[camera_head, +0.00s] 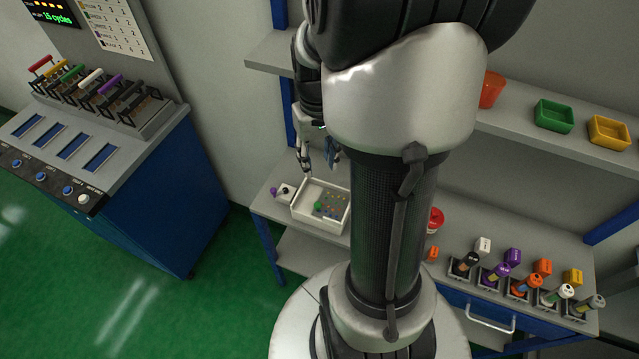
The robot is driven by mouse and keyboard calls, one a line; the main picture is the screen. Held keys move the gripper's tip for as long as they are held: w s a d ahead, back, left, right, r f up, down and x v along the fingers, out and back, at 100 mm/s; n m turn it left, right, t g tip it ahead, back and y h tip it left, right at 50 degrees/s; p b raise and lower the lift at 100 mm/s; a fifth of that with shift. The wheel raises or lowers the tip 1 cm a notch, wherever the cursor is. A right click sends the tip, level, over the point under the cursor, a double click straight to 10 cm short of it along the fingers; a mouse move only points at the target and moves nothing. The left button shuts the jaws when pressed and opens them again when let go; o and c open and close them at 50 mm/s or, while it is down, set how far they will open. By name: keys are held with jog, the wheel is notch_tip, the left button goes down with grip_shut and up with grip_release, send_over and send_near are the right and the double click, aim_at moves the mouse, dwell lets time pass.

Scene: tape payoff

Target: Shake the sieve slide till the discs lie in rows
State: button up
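A white open tray (317,222) stands at the left end of the grey workbench. Small coloured discs (333,204) lie scattered on its floor, with a larger green piece (318,206) among them. A white block (287,194) with a purple knob (274,191) adjoins the tray's left side; I cannot tell whether this is the sieve slide's handle. My gripper (318,160) hangs above the tray's back edge with its fingers apart and nothing seen between them. My arm stands close to the tray's right side in the picture and may hide part of it.
A red-lidded jar (435,218) and an orange block (432,253) stand right of my arm. A shelf above holds a green bin (554,116) and a yellow bin (609,132). A blue console (150,200) with levers stands left.

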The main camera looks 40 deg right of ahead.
aim_at(318, 205)
jog(key=f+b, duration=0.2)
jog(key=f, duration=0.3)
jog(key=f+b, duration=0.1)
jog(key=f, duration=0.5)
jog(key=f+b, duration=0.2)
jog(key=f, duration=0.3)
jog(key=shift+s+a+f+b, duration=0.25)
jog(key=shift+a+f+b, duration=0.1)
jog(key=shift+a, duration=0.05)
grip_shut()
